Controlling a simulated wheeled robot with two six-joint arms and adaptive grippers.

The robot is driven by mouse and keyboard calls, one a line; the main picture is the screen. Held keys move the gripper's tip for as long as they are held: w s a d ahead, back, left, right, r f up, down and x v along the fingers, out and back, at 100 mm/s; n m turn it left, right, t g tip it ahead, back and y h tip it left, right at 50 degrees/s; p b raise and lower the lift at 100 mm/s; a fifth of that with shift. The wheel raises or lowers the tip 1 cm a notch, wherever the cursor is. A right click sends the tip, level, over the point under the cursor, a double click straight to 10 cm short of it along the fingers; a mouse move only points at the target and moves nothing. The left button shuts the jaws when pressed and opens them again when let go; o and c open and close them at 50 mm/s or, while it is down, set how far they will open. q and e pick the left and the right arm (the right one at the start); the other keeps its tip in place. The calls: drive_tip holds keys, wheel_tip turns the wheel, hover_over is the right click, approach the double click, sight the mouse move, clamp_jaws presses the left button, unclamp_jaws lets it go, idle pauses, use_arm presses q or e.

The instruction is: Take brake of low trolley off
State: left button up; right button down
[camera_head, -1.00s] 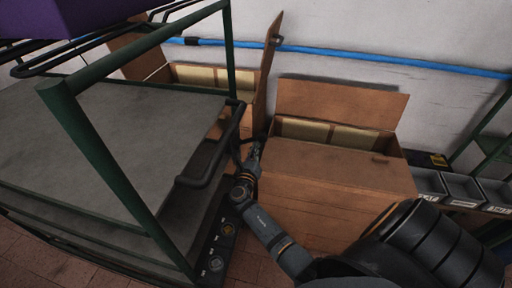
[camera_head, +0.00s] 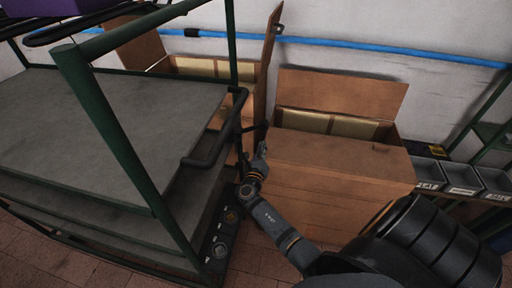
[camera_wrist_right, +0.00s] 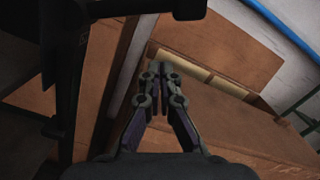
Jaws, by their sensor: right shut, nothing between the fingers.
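The trolley has a green tube frame (camera_head: 112,128) with stacked grey shelves (camera_head: 110,120) and fills the left of the head view. A black bar handle (camera_head: 216,150) sticks out from its right end. A dark strip with round parts and a yellow mark (camera_head: 222,238) runs low along that end; I cannot tell whether it is the brake. My right gripper (camera_head: 262,150) is shut and empty, just right of the handle and in front of the cardboard boxes. In the wrist view its fingertips (camera_wrist_right: 154,68) meet. My left gripper is out of view.
An open cardboard box (camera_head: 335,185) stands right of my gripper, and another (camera_head: 190,67) stands behind the trolley. Grey bins (camera_head: 460,178) and a green rack are at the right. A blue pipe (camera_head: 350,52) runs along the wall. Brick floor shows at the bottom.

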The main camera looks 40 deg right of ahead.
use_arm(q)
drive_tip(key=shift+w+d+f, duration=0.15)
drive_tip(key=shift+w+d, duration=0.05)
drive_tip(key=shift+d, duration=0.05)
use_arm(e)
drive_tip(key=v, duration=0.9)
drive_tip(key=shift+r, duration=0.3)
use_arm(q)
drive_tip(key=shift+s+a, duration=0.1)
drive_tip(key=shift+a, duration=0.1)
use_arm(e)
drive_tip(key=shift+a, duration=0.1)
